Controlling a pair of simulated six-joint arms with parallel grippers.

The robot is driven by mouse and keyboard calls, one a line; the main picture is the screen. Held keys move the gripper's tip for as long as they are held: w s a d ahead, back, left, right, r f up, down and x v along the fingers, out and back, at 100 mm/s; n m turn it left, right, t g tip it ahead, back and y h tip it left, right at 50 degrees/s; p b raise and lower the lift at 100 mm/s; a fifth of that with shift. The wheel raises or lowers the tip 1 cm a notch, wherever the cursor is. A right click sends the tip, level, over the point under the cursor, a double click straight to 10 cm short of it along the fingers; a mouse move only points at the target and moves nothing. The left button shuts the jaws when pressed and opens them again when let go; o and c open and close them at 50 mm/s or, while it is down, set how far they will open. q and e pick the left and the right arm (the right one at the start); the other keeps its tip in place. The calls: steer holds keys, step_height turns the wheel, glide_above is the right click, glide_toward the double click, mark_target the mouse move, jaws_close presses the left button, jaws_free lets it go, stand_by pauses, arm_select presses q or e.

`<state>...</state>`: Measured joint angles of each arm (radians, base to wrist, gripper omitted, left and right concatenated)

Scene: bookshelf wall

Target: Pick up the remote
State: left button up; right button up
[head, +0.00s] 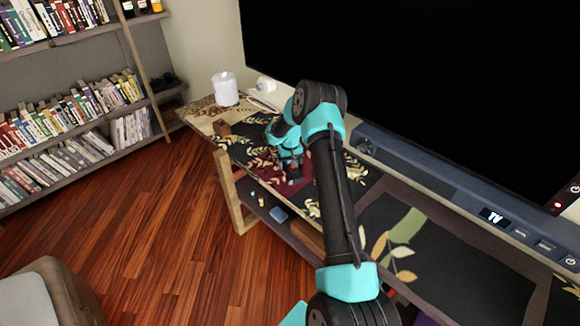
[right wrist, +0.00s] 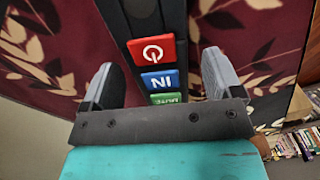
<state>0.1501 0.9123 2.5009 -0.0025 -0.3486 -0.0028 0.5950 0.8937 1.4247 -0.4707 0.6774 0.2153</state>
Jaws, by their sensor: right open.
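The remote (right wrist: 142,15) is black with a red power button (right wrist: 153,51), a blue button and a green button. In the right wrist view it lies on the dark floral surface, running from the top edge down between my two fingers. My right gripper (right wrist: 160,78) is open, with one finger on each side of the remote and a visible gap on both sides. Its lower end is hidden behind the gripper's palm. In the head view my right gripper (head: 291,174) is low over the console, and I cannot clearly make out the remote there. My left gripper is not in view.
The floral console (head: 406,245) runs along the wall below a large black screen (head: 420,90) and a dark bar (head: 430,178). Bookshelves (head: 70,115) are left, beyond open wooden floor.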

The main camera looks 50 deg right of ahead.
steer(key=shift+f, duration=0.4)
steer(key=c, duration=1.1)
